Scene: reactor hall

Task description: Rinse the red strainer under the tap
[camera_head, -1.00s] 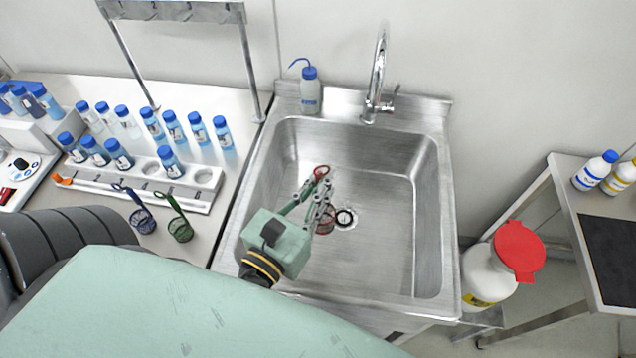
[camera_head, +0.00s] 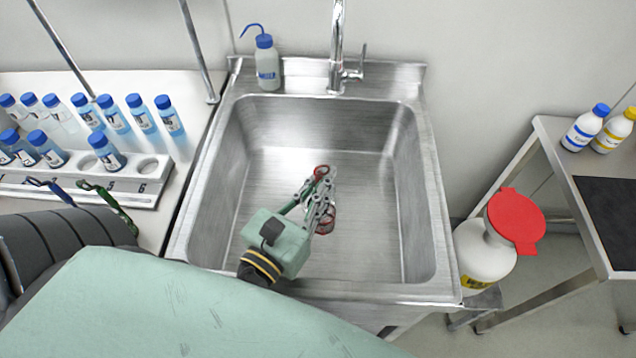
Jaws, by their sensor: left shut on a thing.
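The red strainer (camera_head: 326,222) shows its basket and the loop of its handle (camera_head: 321,170) over the steel sink (camera_head: 370,262). My left gripper (camera_head: 322,195) is shut on its handle, and the fingers hide part of it. It hangs above the basin, in front of the tap (camera_head: 338,50). The tap stands at the sink's back edge, with a lever on its right; its upper end is out of view. I see no running water. My right gripper is not in view.
A wash bottle (camera_head: 267,65) stands at the sink's back left corner. Left, a rack (camera_head: 80,190) and several blue-capped bottles (camera_head: 170,117) fill the counter. A white container with a red lid (camera_head: 515,221) stands right of the sink. The basin's right side is clear.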

